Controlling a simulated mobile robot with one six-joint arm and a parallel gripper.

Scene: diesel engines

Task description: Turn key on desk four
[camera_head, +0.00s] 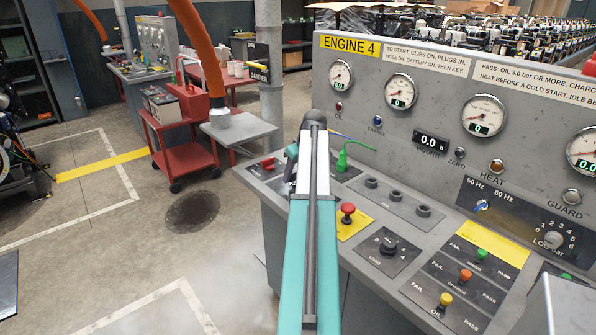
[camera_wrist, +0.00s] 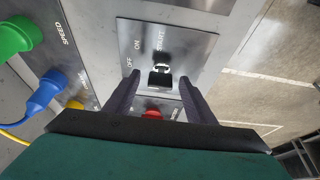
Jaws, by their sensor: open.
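In the wrist view, a metal key plate (camera_wrist: 185,42) carries the words OFF, ON and START. The key (camera_wrist: 161,72), with a pale upper end and a dark body, sits in this plate. My gripper (camera_wrist: 157,84) is open, its two dark fingers on either side of the key with gaps between. I cannot tell how far the tips are above the plate. In the head view, desk four (camera_head: 445,85) bears a yellow ENGINE 4 sign (camera_head: 350,46). My arm crosses its left end and hides the key there.
A red knob (camera_wrist: 151,114) shows between my fingers. Green (camera_wrist: 14,38) and blue (camera_wrist: 45,90) plugs stand to the left. On the desk are a red stop button (camera_head: 347,212), a green plug (camera_head: 343,158) and gauges. A red cart (camera_head: 172,150) stands left; floor lies between.

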